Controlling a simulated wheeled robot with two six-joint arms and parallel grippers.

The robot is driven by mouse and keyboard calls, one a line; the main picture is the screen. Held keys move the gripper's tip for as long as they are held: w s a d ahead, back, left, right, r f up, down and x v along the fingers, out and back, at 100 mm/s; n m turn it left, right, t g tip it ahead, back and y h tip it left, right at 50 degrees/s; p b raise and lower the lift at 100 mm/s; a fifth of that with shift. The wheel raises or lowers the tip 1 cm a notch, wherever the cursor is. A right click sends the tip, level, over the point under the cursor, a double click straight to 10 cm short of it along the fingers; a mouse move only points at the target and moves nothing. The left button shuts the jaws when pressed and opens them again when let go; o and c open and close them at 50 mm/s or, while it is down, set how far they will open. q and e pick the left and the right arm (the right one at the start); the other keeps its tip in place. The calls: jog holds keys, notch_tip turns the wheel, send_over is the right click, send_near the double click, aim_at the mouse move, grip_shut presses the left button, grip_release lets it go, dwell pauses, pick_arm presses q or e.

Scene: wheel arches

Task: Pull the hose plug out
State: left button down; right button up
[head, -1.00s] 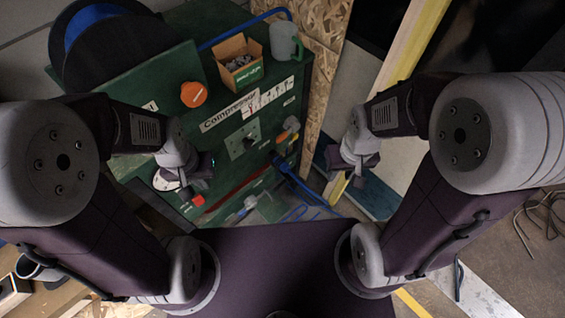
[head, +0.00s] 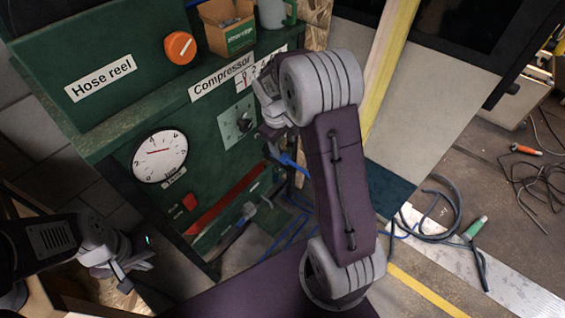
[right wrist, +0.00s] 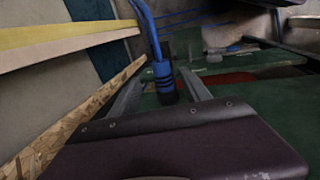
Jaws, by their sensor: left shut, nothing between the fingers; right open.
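The blue hose plug (right wrist: 164,78) has a ribbed, dark-banded end. In the right wrist view it stands between the two fingers of my open right gripper (right wrist: 162,68), and I cannot tell whether either finger touches it. In the head view the blue hose (head: 290,160) shows at the right end of the green compressor panel (head: 215,150). My right gripper (head: 268,134) is just above and left of it there, and my wrist hides part of the panel. My left gripper (head: 124,276) is shut and empty at lower left, away from the hose.
A cardboard box (head: 228,30) and a mug (head: 276,12) stand on top. A wooden post (head: 385,70) rises at right. Loose hoses (head: 437,215) lie on the floor.

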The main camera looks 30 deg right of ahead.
aim_at(286, 157)
jog(key=f+b, duration=0.1)
jog(key=f, duration=0.1)
jog(key=d+f+b, duration=0.1)
jog(key=f, duration=0.2)
jog(key=f+b, duration=0.1)
jog(key=f, duration=0.2)
jog(key=shift+w+d+f, duration=0.2)
jog(key=shift+w, duration=0.1)
grip_shut()
dwell(0.9)
